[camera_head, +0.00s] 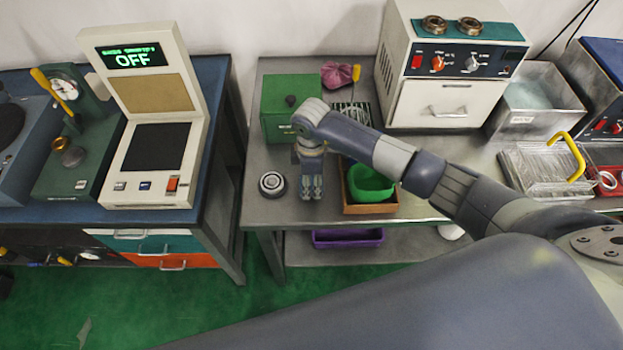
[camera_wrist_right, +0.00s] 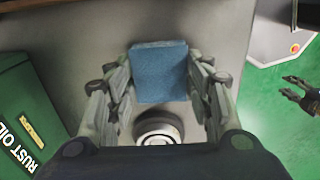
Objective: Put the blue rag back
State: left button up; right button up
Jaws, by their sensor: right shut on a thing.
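The blue rag (camera_wrist_right: 159,72) shows in the right wrist view as a flat blue square between the fingers of my right gripper (camera_wrist_right: 158,88), which is shut on it. In the head view my right gripper (camera_head: 312,190) points down above the metal table, near its front edge.
A brown tray (camera_head: 347,200) with a green bin (camera_head: 370,183) stands right of my gripper. A green rust oil box (camera_head: 280,104) and a pink cloth (camera_head: 337,75) are behind it. A purple bin (camera_head: 347,238) is on the shelf below. A console (camera_head: 155,150) stands left.

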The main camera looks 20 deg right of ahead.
jog(key=o, duration=0.9)
jog(key=shift+f, duration=0.1)
jog(key=shift+o, duration=0.2)
jog(key=shift+r, duration=0.4)
notch_tip(320, 180, up, 12)
jog(key=b, duration=0.1)
jog(key=shift+f, duration=0.2)
